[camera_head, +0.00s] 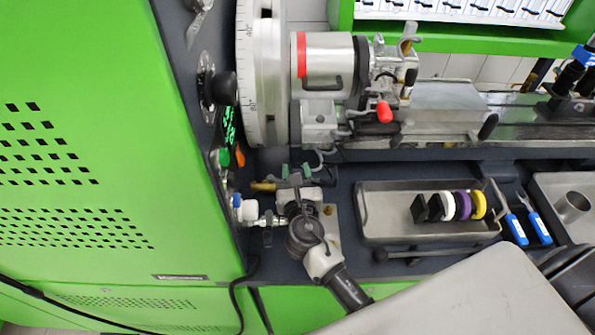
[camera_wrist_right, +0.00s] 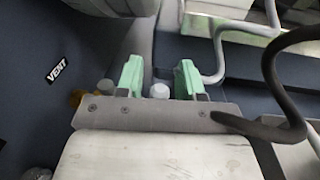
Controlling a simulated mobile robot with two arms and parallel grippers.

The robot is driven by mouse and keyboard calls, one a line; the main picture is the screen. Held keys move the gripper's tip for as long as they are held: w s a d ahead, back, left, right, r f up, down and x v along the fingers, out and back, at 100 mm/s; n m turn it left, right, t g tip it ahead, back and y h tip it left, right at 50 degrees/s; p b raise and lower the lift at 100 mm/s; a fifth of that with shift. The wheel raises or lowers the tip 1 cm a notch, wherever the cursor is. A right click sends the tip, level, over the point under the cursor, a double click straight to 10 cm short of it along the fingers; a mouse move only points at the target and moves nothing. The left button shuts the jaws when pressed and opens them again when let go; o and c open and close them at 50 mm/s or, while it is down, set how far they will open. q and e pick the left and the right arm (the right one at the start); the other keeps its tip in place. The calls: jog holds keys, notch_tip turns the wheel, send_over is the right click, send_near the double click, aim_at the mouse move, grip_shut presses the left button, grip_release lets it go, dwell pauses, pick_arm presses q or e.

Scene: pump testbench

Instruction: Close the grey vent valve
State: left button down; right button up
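The VENT label (camera_wrist_right: 57,68) is on the dark panel at the left of the right wrist view. An orange-brown part (camera_wrist_right: 76,98) shows right of it. My right gripper (camera_head: 296,171) is at the dark bench beside the green machine. In the right wrist view its green fingertips (camera_wrist_right: 160,80) are apart. A small pale round part (camera_wrist_right: 159,91) shows between them, with no clear contact. I cannot tell whether this is the grey vent valve. In the head view my wrist covers part of this spot. A brass-coloured part (camera_head: 263,186) is left of the fingertips. My left gripper is not in view.
The green cabinet (camera_head: 80,150) stands at the left. A white-and-blue fitting (camera_head: 244,208) is near its edge. The round dial (camera_head: 262,75) and metal pump (camera_head: 330,65) are above the gripper. A metal tray (camera_head: 385,228) with several coloured rings lies right. In the right wrist view, hoses (camera_wrist_right: 272,80) pass close by.

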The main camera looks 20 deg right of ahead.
jog(key=shift+s, duration=0.1)
jog(key=b+v, duration=0.2)
jog(key=v, duration=0.7)
jog(key=shift+s+a, duration=0.1)
jog(key=shift+s, duration=0.2)
jog(key=shift+s+a+r, duration=0.1)
jog(key=shift+s+a, duration=0.05)
jog(key=shift+s, duration=0.35)
